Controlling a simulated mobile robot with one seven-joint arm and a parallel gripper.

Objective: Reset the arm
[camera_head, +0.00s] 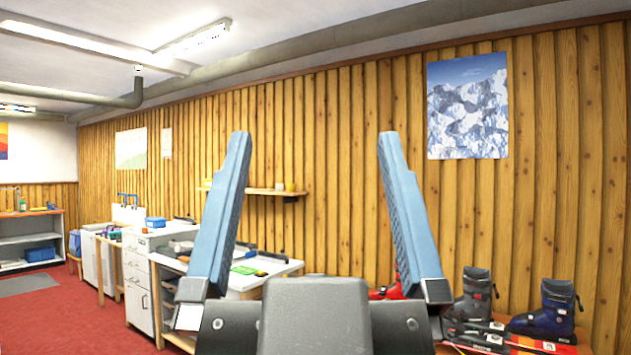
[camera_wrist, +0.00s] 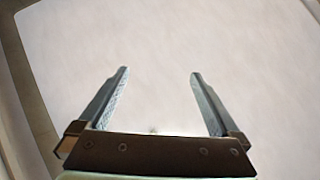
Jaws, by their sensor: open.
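My gripper (camera_head: 313,150) is raised in front of the head camera, with its two blue fingers pointing up and spread wide apart. It is open and nothing is between the fingers. In the wrist view my gripper (camera_wrist: 159,72) is also open and empty, against a pale, plain surface that looks like the ceiling. The lower middle of the head view is hidden behind the gripper's body.
A workbench (camera_head: 255,283) with tools stands behind the left finger. A white cabinet (camera_head: 140,285) is left of it. Ski boots (camera_head: 556,310) stand at the lower right. A wall shelf (camera_head: 268,192) is behind. Red floor (camera_head: 60,320) at the left is open.

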